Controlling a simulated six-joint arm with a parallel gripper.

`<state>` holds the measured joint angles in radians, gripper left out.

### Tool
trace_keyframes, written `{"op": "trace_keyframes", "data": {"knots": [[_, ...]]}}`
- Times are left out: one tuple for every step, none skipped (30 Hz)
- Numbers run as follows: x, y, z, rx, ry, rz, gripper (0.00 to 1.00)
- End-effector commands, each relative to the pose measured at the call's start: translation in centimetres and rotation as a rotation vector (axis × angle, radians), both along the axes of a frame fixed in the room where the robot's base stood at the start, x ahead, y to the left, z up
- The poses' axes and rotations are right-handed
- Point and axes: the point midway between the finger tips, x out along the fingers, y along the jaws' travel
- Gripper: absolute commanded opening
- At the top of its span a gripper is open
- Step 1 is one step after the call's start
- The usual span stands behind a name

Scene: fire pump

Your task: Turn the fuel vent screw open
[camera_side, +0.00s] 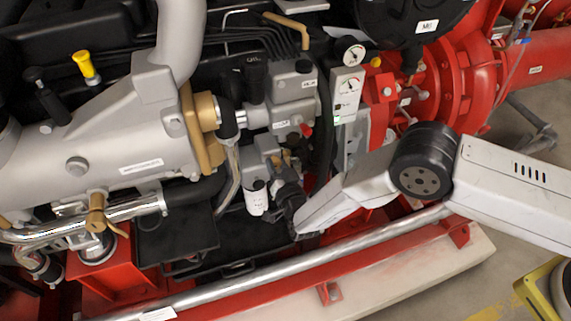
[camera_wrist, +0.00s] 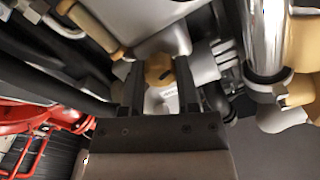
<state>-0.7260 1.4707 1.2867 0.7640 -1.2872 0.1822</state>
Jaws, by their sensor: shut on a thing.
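The fuel vent screw (camera_wrist: 159,71) is a small brass-coloured knob in the middle of the wrist view, on a pale grey housing. My gripper (camera_wrist: 158,78) has one dark finger on each side of it and is shut on it. In the side view my gripper (camera_side: 279,171) reaches in from the lower right to the grey fuel housing, just right of a white filter canister (camera_side: 256,198). There the screw is mostly hidden by my gripper and cannot be made out clearly. The screw's turn angle cannot be read.
A gauge panel (camera_side: 346,95) stands just above my arm. A long silver rail pipe (camera_side: 345,252) runs below it. Dark hoses and a large grey manifold (camera_side: 110,150) crowd the left. A shiny pipe (camera_wrist: 268,40) is close right in the wrist view.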

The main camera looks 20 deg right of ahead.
Motion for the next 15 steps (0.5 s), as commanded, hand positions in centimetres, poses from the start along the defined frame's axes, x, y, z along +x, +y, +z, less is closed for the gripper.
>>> {"op": "trace_keyframes", "data": {"knots": [[-0.08,0.05,-0.06,-0.035,0.001,0.002,0.00],[-0.08,0.05,-0.06,-0.055,0.001,0.002,0.00],[-0.08,0.05,-0.06,-0.080,0.001,0.002,0.00],[-0.08,0.04,-0.07,-0.096,0.001,0.002,0.00],[-0.08,0.04,-0.07,-0.112,0.001,0.002,0.00],[-0.08,0.04,-0.07,-0.130,0.001,0.002,0.00],[-0.08,0.04,-0.07,-0.143,0.001,0.002,0.00],[-0.08,0.04,-0.07,-0.153,0.001,0.002,0.00],[-0.09,0.04,-0.07,-0.166,0.001,0.002,0.00],[-0.09,0.05,-0.08,-0.174,0.001,0.002,0.00],[-0.08,0.04,-0.08,-0.180,0.001,0.002,0.00],[-0.09,0.04,-0.08,-0.188,0.001,0.002,0.00],[-0.09,0.04,-0.08,-0.192,0.001,0.002,0.00],[-0.09,0.04,-0.08,-0.196,0.001,0.002,0.00],[-0.09,0.04,-0.08,-0.199,0.001,0.002,0.00]]}}
